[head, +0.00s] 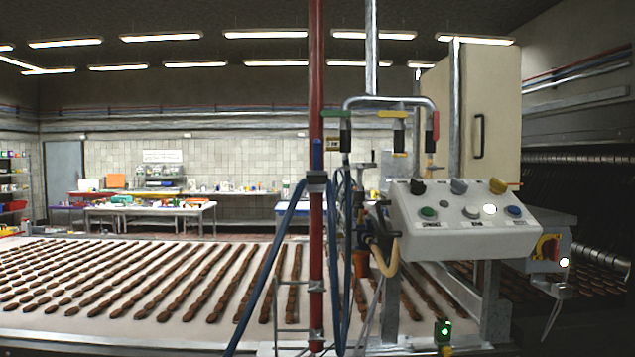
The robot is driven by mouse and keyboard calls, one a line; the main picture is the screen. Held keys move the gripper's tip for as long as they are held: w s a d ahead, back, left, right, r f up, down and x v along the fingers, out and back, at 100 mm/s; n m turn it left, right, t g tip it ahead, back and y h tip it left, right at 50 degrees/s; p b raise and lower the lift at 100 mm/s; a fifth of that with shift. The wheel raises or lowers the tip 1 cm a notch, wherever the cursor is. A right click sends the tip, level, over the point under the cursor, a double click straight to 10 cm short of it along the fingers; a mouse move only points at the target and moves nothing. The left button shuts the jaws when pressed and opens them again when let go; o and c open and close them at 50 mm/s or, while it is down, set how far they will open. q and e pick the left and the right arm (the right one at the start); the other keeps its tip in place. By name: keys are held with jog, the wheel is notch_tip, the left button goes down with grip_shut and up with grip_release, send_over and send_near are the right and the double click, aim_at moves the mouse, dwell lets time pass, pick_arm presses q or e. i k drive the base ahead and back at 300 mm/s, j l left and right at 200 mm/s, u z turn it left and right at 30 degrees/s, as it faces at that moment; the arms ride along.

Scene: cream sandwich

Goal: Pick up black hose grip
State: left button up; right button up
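Blue hoses (349,235) hang beside a red vertical pipe (316,120) near the middle of the head view. A small dark upright part (359,200) among the hoses and fittings, left of the control panel, looks like the black hose grip, but it is too small to be sure. Neither of my grippers shows in this view.
A white control panel (465,225) with several knobs stands right of the hoses. A wide conveyor (150,330) with rows of brown biscuits runs across behind them. Metal pipes with green, yellow and red valve handles rise above. Work tables stand far back left.

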aim_at(312, 180)
jog(key=i+j+z, duration=0.15)
jog(key=z, duration=0.3)
jog(key=i+j+z, duration=0.15)
jog(key=z, duration=0.3)
jog(key=i+j, duration=0.15)
jog(key=j, duration=0.25)
jog(key=i+j+z, duration=0.15)
jog(key=j, duration=0.25)
jog(key=i+j, duration=0.15)
jog(key=j, duration=0.25)
jog(key=i+j+z, duration=0.15)
jog(key=j, duration=0.25)
